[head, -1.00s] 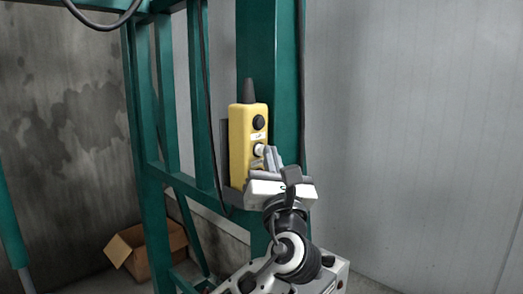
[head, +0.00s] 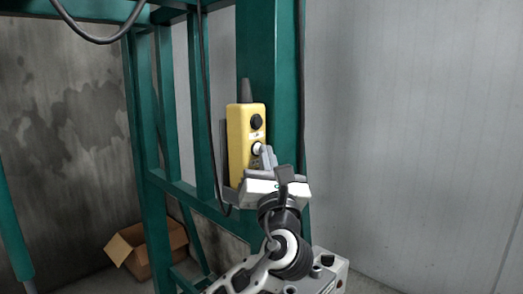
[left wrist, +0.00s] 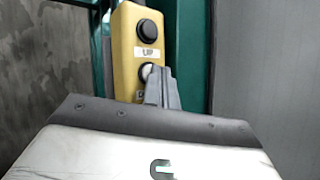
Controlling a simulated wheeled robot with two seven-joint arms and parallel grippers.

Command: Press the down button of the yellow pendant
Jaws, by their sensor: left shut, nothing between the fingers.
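The yellow pendant (head: 238,141) hangs upright against the green post. It has a black button (head: 256,121) at the top and a white button (head: 257,148) below it. In the left wrist view the pendant (left wrist: 124,55) carries an "UP" label (left wrist: 147,53) between the black button (left wrist: 148,31) and the white button (left wrist: 147,72). A lower label is mostly hidden by my fingers. My left gripper (head: 265,155) is shut and empty, with its fingertips at the white button's lower right side. I cannot tell whether they touch it. My right gripper is not in view.
The green steel frame (head: 257,50) stands behind the pendant, with a dark cable (head: 203,100) hanging to its left. An open cardboard box (head: 135,252) sits on the floor at the left. A pale wall (head: 410,130) fills the right side.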

